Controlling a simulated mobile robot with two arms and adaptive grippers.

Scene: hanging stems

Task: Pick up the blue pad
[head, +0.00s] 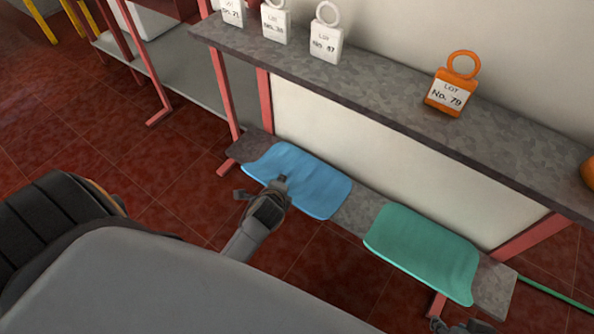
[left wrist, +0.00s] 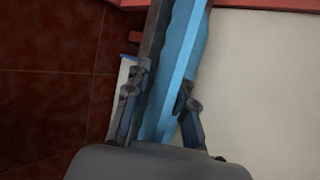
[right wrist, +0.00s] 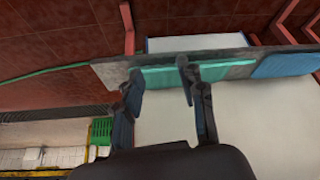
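My left gripper (head: 281,181) is at the pad's near edge. My right gripper (right wrist: 160,68) is open and empty, facing the teal pad (right wrist: 160,78). In the head view only a part of my right gripper (head: 462,326) shows at the bottom edge.
The teal pad (head: 422,250) lies right of the blue one on the same low ledge (head: 355,212). A grey counter (head: 385,88) above carries white lot tags (head: 326,42) and an orange tag (head: 452,88). Red posts (head: 224,92) support it. Red tiled floor (head: 165,190) is open in front.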

